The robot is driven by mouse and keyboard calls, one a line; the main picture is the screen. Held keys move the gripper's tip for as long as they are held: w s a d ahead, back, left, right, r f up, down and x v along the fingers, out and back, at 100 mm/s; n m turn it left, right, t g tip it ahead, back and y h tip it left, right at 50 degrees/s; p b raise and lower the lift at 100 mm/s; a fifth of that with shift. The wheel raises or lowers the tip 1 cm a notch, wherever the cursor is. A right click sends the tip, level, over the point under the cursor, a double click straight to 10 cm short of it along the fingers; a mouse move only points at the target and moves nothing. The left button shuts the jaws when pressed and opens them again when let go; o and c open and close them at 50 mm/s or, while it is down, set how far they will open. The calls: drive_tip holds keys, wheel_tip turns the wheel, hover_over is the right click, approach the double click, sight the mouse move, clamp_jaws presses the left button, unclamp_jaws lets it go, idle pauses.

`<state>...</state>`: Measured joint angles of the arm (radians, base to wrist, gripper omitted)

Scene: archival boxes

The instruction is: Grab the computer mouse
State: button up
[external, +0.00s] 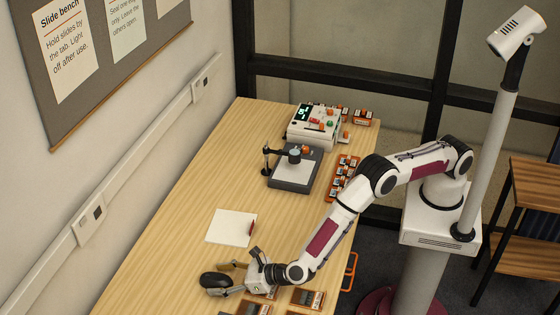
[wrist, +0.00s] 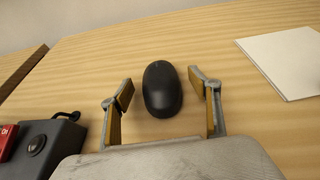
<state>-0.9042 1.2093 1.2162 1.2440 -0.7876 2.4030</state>
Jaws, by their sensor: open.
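The computer mouse (external: 215,280) is black and rounded and lies on the wooden table near its front left. In the wrist view the mouse (wrist: 162,89) lies between the two fingers, with a gap of bare wood on each side. My gripper (external: 229,279) is low over the table, its fingers spread and pointing toward the mouse. In the wrist view my gripper (wrist: 163,92) is open and holds nothing.
A white paper (external: 231,227) lies beyond the gripper; it also shows in the wrist view (wrist: 288,62). A dark box with a knob (wrist: 40,145) is at the lower left of the wrist view. A stand device (external: 293,172) and a white instrument (external: 315,125) are farther back.

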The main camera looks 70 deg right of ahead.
sight(220, 278)
idle(0.3)
drive_tip(key=c, duration=1.2)
drive_tip(key=shift+c, duration=0.2)
drive_tip(key=shift+r, duration=5)
